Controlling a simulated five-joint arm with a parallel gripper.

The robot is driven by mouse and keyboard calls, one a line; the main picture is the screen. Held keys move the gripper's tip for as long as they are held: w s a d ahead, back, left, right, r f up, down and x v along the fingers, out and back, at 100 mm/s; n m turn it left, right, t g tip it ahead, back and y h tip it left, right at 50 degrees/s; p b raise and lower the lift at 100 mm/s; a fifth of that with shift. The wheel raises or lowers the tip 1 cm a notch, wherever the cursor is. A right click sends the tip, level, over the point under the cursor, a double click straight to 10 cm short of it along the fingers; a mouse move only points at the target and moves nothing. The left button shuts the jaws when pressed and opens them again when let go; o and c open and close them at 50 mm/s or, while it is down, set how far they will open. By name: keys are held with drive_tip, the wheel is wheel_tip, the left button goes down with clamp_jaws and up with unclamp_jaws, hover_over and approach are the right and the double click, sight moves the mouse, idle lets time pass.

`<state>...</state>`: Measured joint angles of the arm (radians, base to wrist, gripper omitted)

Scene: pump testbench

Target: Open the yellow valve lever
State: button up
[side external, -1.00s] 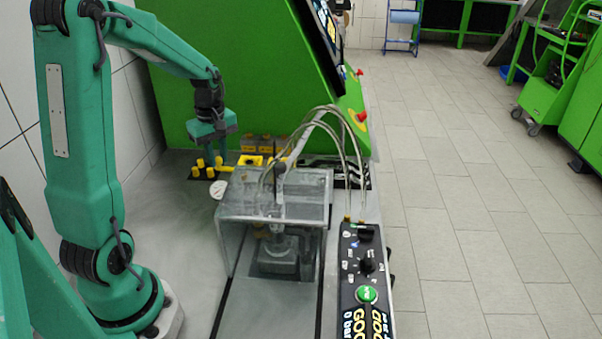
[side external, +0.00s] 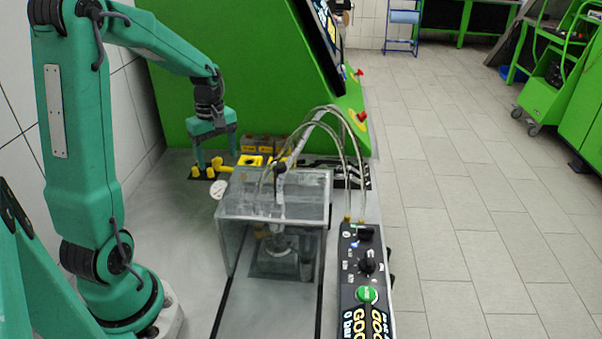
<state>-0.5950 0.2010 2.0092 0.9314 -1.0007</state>
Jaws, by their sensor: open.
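My gripper (side external: 217,157) is open, with its two green fingers pointing down over the yellow parts at the back left of the bench. A yellow lever-like part (side external: 222,166) shows low between and beside the fingertips. I take it for the valve lever, but it is small in the picture. The left finger reaches down among the yellow pieces and hides some of them; the right finger ends a little higher in the picture. I cannot tell whether either finger touches the lever.
A clear box (side external: 262,195) covers the pump, with hoses (side external: 345,140) arching over it. A black control panel (side external: 360,268) with a green button stands at right. Yellow-grey blocks (side external: 258,144) sit behind the lever. A round gauge (side external: 217,189) is close in front. A green cabinet (side external: 220,60) rises behind.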

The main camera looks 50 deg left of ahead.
sight(219, 160)
drive_tip(key=shift+r, duration=2.7)
drive_tip(key=shift+d, duration=0.1)
drive_tip(key=shift+d+r, duration=0.2)
drive_tip(key=shift+d, duration=0.1)
drive_tip(key=s+d+r+m+t, duration=0.1)
drive_tip(key=s+d+r+m, duration=0.1)
drive_tip(key=d+m, duration=0.3)
drive_tip(key=s+d+r+m+t, duration=0.1)
drive_tip(key=s+d+m+t, duration=0.1)
drive_tip(key=s+d+m, duration=0.2)
drive_tip(key=s+d+r+m+t, duration=0.2)
drive_tip(key=s+d+m, duration=0.1)
drive_tip(key=d+m, duration=0.5)
drive_tip(key=shift+d+r, duration=0.15)
drive_tip(key=shift+d, duration=0.7)
drive_tip(key=shift+d+r, duration=0.15)
drive_tip(key=shift+d, duration=0.7)
drive_tip(key=shift+s+d+f+m+t, duration=0.1)
drive_tip(key=shift+s+d+m+t, duration=0.2)
drive_tip(key=shift+m, duration=0.3)
